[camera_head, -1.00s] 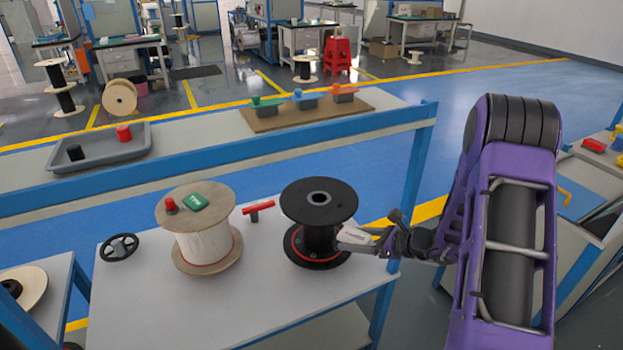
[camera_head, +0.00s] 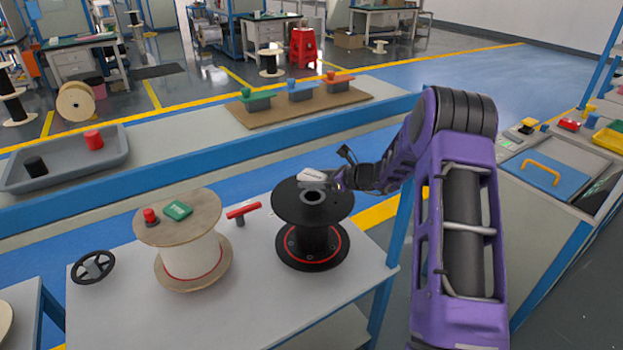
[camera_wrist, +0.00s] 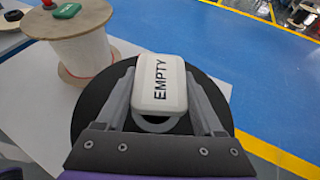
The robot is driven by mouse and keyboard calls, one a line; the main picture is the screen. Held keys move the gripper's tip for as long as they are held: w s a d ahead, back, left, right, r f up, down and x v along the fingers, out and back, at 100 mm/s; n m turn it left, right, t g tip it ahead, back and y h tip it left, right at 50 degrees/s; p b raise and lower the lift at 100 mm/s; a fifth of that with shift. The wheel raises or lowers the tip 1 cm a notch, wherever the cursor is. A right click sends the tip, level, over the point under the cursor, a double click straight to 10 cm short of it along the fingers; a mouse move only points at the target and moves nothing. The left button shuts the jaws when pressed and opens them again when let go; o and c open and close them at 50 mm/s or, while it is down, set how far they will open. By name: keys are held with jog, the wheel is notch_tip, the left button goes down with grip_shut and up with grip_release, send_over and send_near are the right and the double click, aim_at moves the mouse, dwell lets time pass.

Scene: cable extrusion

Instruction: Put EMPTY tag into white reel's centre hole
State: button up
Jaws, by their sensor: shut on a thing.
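The white EMPTY tag (camera_wrist: 160,80) is between the fingers of my gripper (camera_wrist: 163,90), its black lettering facing the wrist camera. In the head view the tag (camera_head: 313,177) is above the back part of the black reel's top flange. My gripper (camera_head: 335,180) reaches it from the right. The white reel (camera_head: 190,255) stands to the left, upright, with wooden flanges; it also shows at the top left of the wrist view (camera_wrist: 78,55). A green tag (camera_head: 178,210) sits near the middle of its top flange, and I cannot see the centre hole.
The black reel (camera_head: 312,240) stands on the table (camera_head: 250,315), its hole visible. A red knob (camera_head: 150,214) sits on the white reel's flange. A red T-handle (camera_head: 243,211) stands between the reels. A black handwheel (camera_head: 92,267) is at the left, a grey tray (camera_head: 65,170) behind.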

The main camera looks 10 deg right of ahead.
aim_at(304, 196)
notch_tip(304, 196, down, 5)
jog(key=b, duration=0.2)
jog(key=shift+b, duration=0.35)
jog(key=shift+s+f, duration=0.1)
jog(key=shift+s+f, duration=0.15)
jog(key=shift+f, duration=0.15)
jog(key=shift+d+f+b, duration=0.1)
jog(key=shift+d+b, duration=0.1)
jog(key=shift+b, duration=0.15)
dwell(0.4)
jog(key=shift+r, duration=0.4)
dwell(0.3)
jog(key=shift+r+p, duration=0.3)
jog(key=shift+p, duration=0.1)
jog(key=shift+a+r, duration=0.1)
jog(key=shift+r, duration=0.3)
jog(key=shift+r, duration=0.1)
dwell(0.4)
jog(key=shift+f+b, duration=0.4)
jog(key=shift+f, duration=0.1)
